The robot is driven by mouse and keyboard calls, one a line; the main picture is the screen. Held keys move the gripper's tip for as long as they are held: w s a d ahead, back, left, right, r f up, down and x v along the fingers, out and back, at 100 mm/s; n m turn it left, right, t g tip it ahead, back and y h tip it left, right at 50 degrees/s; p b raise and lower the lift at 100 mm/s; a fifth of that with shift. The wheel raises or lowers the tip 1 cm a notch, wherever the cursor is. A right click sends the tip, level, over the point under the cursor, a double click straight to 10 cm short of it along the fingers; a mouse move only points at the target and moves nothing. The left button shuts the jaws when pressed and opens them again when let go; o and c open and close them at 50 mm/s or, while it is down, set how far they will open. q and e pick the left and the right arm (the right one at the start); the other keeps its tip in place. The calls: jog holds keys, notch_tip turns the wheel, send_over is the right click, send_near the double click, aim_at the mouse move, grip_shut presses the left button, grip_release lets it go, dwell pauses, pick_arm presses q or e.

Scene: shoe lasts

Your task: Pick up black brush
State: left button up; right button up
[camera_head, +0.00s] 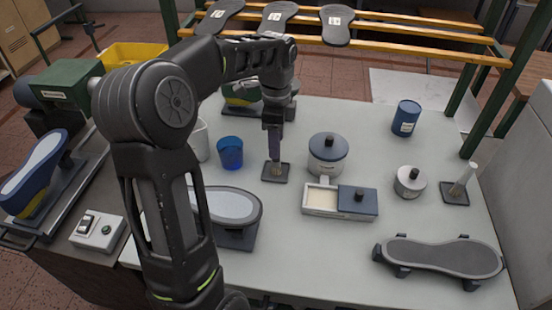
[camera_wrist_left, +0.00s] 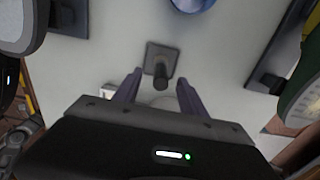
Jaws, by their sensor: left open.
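The black brush (camera_wrist_left: 160,82) stands upright on a small dark square base (camera_head: 268,178). In the head view its lower, tan part (camera_head: 276,169) shows just below my left gripper (camera_head: 274,155), and the gripper hides its upper part. In the left wrist view the dark handle points toward the camera, between and slightly beyond the two purple fingers of the gripper (camera_wrist_left: 159,88). The fingers are open, one on each side, with gaps to the handle. Whether either touches it is not clear from the head view. My right gripper is out of view.
A blue cup (camera_head: 230,153) stands left of the brush, and a blue-lidded jar (camera_head: 327,154) stands right. A lidded tray box (camera_head: 338,201) is in front right. A white-handled brush (camera_head: 463,181) stands far right. A shoe last (camera_head: 229,206) sits in front left.

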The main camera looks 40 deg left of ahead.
pick_arm(q)
notch_tip(320, 180, down, 5)
jog(key=shift+a+f+p, duration=0.1)
jog(key=shift+p, duration=0.5)
jog(key=shift+c, duration=0.4)
grip_shut()
dwell(0.4)
